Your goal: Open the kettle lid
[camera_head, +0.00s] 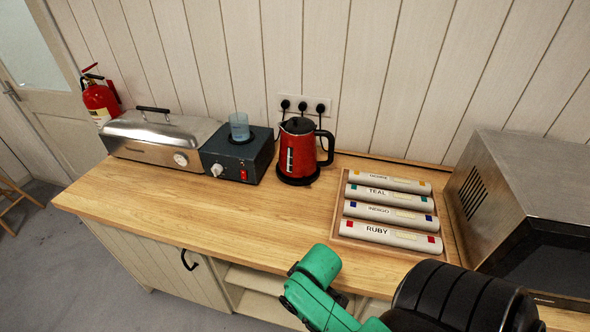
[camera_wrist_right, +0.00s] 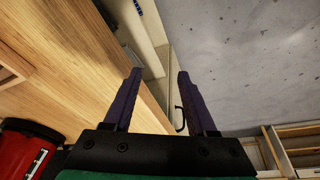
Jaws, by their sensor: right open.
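The red kettle (camera_head: 302,155) stands upright on the wooden counter against the wall. Its black lid (camera_head: 297,125) looks closed on top, and its black handle (camera_head: 327,148) is on the right side. My right arm (camera_head: 330,290) reaches in at the bottom of the head view, in front of the counter and well apart from the kettle. In the right wrist view my right gripper (camera_wrist_right: 156,98) has its two fingers spread, with nothing between them. My left gripper is out of view.
A dark hotplate box (camera_head: 238,155) with a blue beaker (camera_head: 239,126) and a steel chafing unit (camera_head: 160,140) stand left of the kettle. A tray (camera_head: 343,205) of labelled rolls and a microwave (camera_head: 520,205) are to the right. The counter's front middle (camera_head: 250,220) is clear.

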